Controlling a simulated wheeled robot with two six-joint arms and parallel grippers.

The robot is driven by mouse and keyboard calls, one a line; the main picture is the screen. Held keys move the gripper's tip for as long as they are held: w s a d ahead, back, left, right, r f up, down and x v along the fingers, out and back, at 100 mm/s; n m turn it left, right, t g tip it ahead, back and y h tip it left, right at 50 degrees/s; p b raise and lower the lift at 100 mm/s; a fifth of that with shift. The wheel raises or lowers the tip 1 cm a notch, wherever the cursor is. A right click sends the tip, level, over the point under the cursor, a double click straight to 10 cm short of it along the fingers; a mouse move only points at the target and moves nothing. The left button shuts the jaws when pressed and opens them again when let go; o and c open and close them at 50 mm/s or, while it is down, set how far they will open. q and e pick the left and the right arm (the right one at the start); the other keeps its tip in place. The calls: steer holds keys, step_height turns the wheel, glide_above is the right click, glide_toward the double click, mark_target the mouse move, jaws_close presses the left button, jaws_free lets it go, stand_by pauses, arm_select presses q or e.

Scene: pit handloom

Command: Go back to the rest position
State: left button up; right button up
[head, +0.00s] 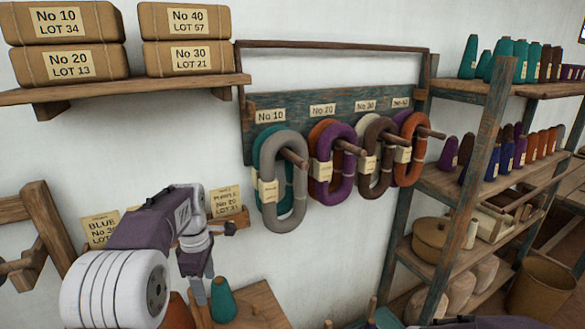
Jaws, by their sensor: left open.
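My left gripper (201,284) hangs pointing down at the lower left, in front of the white wall and close to a teal yarn cone (222,300) on a small wooden table. It is open and I see nothing held in it. Whether it touches the cone is hard to tell from this angle. My right gripper does not show; only dark parts, perhaps of my right arm, show at the bottom edge.
Yarn hanks, including a grey one (284,190), hang on pegs of a labelled board (262,103). Labelled bundles (70,63) sit on a wall shelf (160,88). A rack (455,188) with cones stands right, by a bin (541,290). A wooden frame (45,225) stands left.

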arm_select(q)
steer(key=s+d+f+m+b, duration=0.2)
steer(key=s+d+f+m, duration=0.2)
steer(key=s+f+m, duration=0.5)
steer(key=s+d+f+m+b, duration=0.3)
steer(key=s+d+f+m, duration=0.1)
steer(key=s+f+m, duration=0.5)
step_height(320, 180, down, 2)
steer(key=shift+f+m+t+b, duration=0.1)
steer(key=shift+m+t+b, duration=0.3)
steer(key=shift+m, duration=0.1)
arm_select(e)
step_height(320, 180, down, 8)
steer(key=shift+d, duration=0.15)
arm_select(q)
steer(key=shift+s, duration=0.1)
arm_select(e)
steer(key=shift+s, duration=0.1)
